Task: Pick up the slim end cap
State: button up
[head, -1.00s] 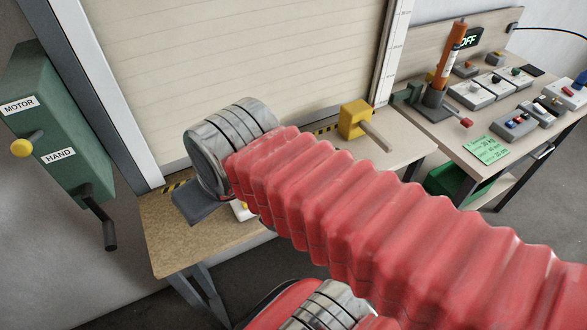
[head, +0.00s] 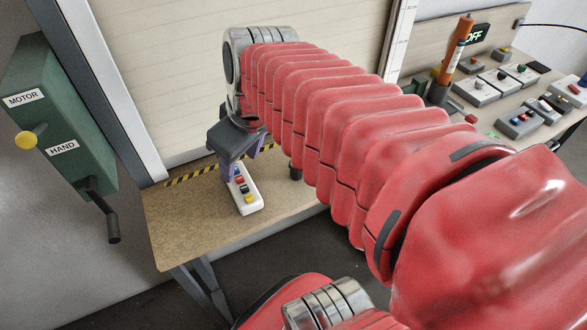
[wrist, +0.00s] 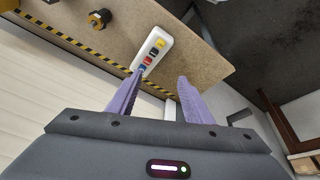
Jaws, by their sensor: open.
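A white holder (head: 252,203) stands on the wooden bench with small blue, red, black and yellow pieces in a row along it. It also shows in the wrist view (wrist: 163,42), with the blue piece (wrist: 140,70) nearest my gripper. I cannot tell which piece, if any, is the slim end cap. My gripper (wrist: 160,76) is open, with purple fingers and nothing seen between them but background. Its left fingertip appears close to the blue end of the holder; contact cannot be told. In the head view, my gripper (head: 231,168) is at the holder's far end, partly hidden by its dark body.
The wooden bench (head: 185,225) is clear left of the holder. Yellow-black tape (head: 190,177) runs along its back edge by the shutter (head: 150,80). A dark brass knob (wrist: 99,18) stands beyond the holder. A green crank box (head: 62,115) hangs at left.

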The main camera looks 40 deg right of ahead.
jog(key=w+d+r+n+y, duration=0.1)
jog(key=d+n, duration=0.2)
jog(key=d, duration=0.9)
jog(key=s+d+f+n+y, duration=0.1)
jog(key=s+d+f+n, duration=0.1)
jog(key=s+d+f, duration=0.2)
jog(key=d, duration=0.3)
jog(key=shift+f+y, duration=0.15)
jog(key=shift+y, duration=0.25)
jog(key=shift+f, duration=0.15)
jog(key=x, duration=0.8)
jog(key=shift+f, duration=0.2)
jog(key=shift+x, duration=2.6)
jog(key=shift+s, duration=0.15)
